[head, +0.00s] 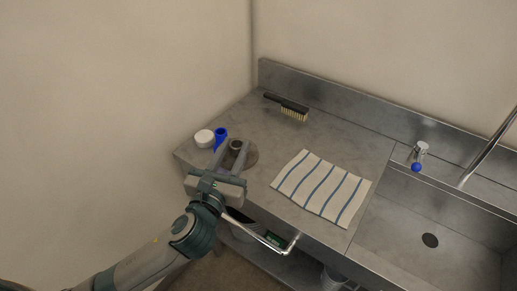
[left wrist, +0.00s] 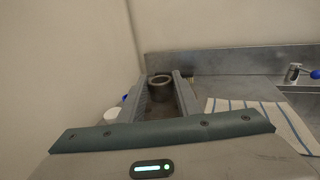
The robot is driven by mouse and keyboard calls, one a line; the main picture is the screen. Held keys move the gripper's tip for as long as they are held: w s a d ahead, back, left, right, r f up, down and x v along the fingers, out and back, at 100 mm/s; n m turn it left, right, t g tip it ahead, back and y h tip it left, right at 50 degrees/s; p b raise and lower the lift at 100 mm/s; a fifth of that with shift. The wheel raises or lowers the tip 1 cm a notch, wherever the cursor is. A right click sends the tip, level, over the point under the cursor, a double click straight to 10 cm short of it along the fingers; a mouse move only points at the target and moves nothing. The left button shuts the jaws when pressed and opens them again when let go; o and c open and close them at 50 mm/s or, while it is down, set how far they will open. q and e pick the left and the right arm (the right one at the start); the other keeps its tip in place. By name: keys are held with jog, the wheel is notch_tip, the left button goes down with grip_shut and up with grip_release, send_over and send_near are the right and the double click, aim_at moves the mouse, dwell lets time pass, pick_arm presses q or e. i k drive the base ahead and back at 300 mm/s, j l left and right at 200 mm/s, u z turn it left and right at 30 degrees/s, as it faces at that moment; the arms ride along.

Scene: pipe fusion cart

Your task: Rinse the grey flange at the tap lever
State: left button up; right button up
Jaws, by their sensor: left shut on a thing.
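The grey flange (head: 251,157) is on the steel counter near its left end, a round base with a short hollow neck. My left gripper (head: 231,156) is shut on it, one finger on each side of the neck. In the left wrist view the flange (left wrist: 160,87) shows between the fingertips (left wrist: 160,83), its open top upward. The fingers hide part of its base. I cannot tell whether it is lifted off the counter. The tap lever (head: 416,167) has a blue ball end and stands behind the sink at the right. My right gripper is not in view.
A white round item (head: 204,138) and a blue item (head: 220,138) are left of the flange. A striped cloth (head: 321,187) lies between the flange and the sink (head: 415,225). A brush (head: 289,107) lies at the back. A chrome spout (head: 487,151) rises at the right.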

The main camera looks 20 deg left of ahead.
aim_at(421, 147)
jog(key=l+u, duration=0.1)
jog(key=l, duration=0.35)
jog(key=l+u, duration=0.15)
jog(key=l, duration=0.35)
jog(key=k+l+u, duration=0.1)
jog(key=l, duration=0.35)
jog(key=k+l+u, duration=0.1)
jog(key=l, duration=0.35)
jog(key=k+l+u, duration=0.15)
jog(key=l, duration=0.3)
jog(key=l+u, duration=0.1)
jog(key=l, duration=0.35)
jog(key=k+l+u, duration=0.15)
jog(key=l, duration=0.25)
jog(key=k, duration=0.05)
